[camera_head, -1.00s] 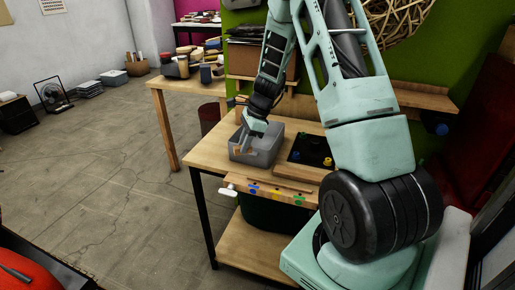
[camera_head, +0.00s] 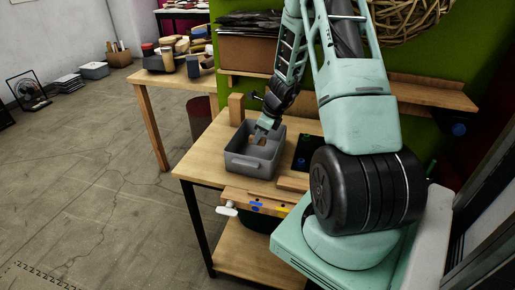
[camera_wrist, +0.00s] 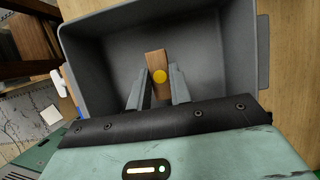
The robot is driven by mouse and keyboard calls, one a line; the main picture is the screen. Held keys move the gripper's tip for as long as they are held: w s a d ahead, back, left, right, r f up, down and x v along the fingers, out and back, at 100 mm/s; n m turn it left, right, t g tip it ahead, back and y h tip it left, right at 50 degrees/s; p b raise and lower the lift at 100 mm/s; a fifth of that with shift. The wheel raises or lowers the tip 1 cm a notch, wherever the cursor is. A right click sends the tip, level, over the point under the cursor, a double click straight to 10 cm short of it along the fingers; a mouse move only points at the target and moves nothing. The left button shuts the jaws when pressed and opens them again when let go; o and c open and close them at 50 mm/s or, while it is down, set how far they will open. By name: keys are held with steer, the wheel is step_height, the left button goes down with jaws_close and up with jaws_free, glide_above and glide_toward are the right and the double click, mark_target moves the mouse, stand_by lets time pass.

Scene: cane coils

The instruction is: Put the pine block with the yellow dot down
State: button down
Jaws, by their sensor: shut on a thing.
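The pine block with the yellow dot (camera_wrist: 155,62) is between the fingers of my gripper (camera_wrist: 158,88) in the wrist view. My gripper is shut on it, with the dot facing the camera. The block is over or inside a grey bin (camera_wrist: 90,58); I cannot tell whether it touches the bin's floor. In the head view my gripper (camera_head: 261,137) reaches down into the grey bin (camera_head: 248,164), which stands on a wooden table (camera_head: 200,160). The block is mostly hidden there.
An upright wooden piece (camera_head: 236,107) stands behind the bin. A dark board (camera_head: 306,150) lies to its right, partly hidden by my arm. A clamp with a white handle (camera_head: 227,211) is at the table's front edge. Another table (camera_head: 150,85) with several items stands behind left.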

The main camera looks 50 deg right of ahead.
mark_target(259, 156)
steer(key=shift+f, duration=2.7)
steer(key=shift+f+b, duration=0.2)
steer(key=shift+b, duration=0.15)
steer(key=c, duration=1.3)
jaws_free()
steer(key=shift+r, duration=0.1)
